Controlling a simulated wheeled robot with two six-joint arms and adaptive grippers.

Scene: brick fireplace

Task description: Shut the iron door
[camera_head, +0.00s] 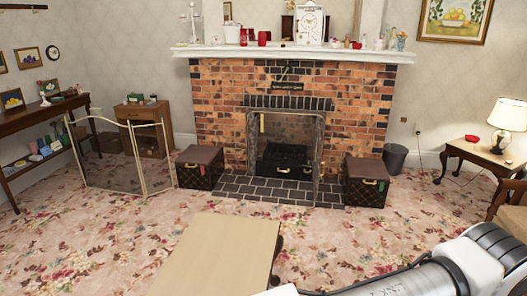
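The fireplace opening (285,132) is in the middle of the brick surround in the head view. A narrow dark upright panel (319,158) stands at its right side, reaching down to the hearth. It looks like the iron door seen nearly edge-on, standing open, but it is too small to be sure. A similar thin dark edge (253,150) shows at the left side of the opening. A dark grate sits inside. My white arm comes in at the lower right, far from the fireplace; its gripper is out of the frame. My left gripper is not in view.
A low wooden table (220,255) stands in the near middle. Dark trunks (200,170) (366,185) flank the tiled hearth (270,190). A folding screen (110,160) stands at left, a lamp table (480,160) at right. Patterned carpet is open between table and hearth.

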